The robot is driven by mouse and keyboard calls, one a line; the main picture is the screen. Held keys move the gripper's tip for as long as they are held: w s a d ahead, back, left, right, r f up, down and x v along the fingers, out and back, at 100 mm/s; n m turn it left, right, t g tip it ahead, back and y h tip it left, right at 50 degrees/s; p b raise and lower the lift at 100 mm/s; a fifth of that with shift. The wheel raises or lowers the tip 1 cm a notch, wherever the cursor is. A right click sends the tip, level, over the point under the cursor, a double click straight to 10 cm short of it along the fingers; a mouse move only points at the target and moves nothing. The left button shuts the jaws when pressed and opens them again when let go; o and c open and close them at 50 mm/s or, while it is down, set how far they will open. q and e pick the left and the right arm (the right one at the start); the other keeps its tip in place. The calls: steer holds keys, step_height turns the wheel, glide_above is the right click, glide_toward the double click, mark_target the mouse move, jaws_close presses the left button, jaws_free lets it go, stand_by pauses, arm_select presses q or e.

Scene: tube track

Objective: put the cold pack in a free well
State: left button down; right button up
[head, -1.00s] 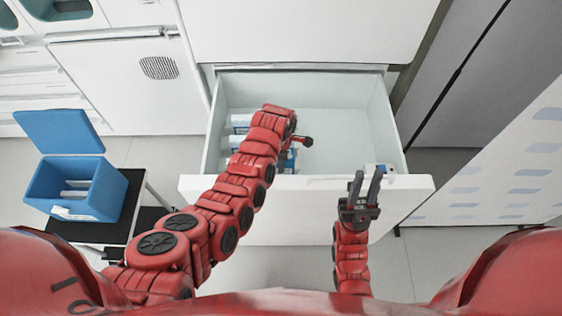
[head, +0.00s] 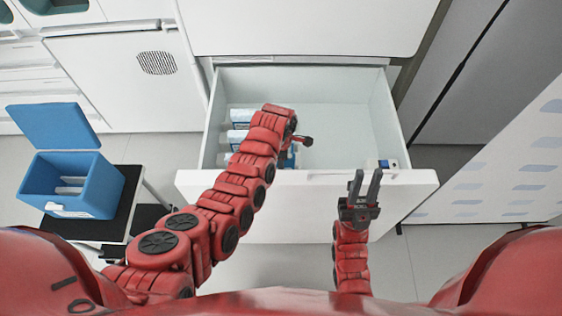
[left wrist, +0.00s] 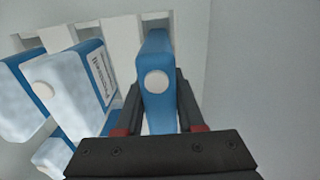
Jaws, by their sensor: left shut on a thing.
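The cold pack (left wrist: 154,62) is a blue slab with a round white cap. In the left wrist view it is between the fingers of my left gripper (left wrist: 158,100), which is shut on it. The pack's far end is by a row of white dividers (left wrist: 120,38); I cannot tell whether it sits in a well. My right gripper (head: 364,186) is open and empty in front of the drawer front.
Other blue and white packs (left wrist: 78,85) lie close to the left of the held one; some show along the drawer's left side (head: 240,136). An open blue cooler (head: 100,188) with white items inside stands at left.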

arm_select(q)
steer(key=shift+c, duration=2.2)
jaws_free()
steer(key=shift+r, duration=0.1)
step_height(320, 180, up, 9)
steer(key=shift+w+f, duration=0.1)
step_height(320, 180, up, 8)
steer(key=p, duration=0.5)
steer(key=shift+r+p, duration=0.25)
steer(key=shift+p, duration=0.1)
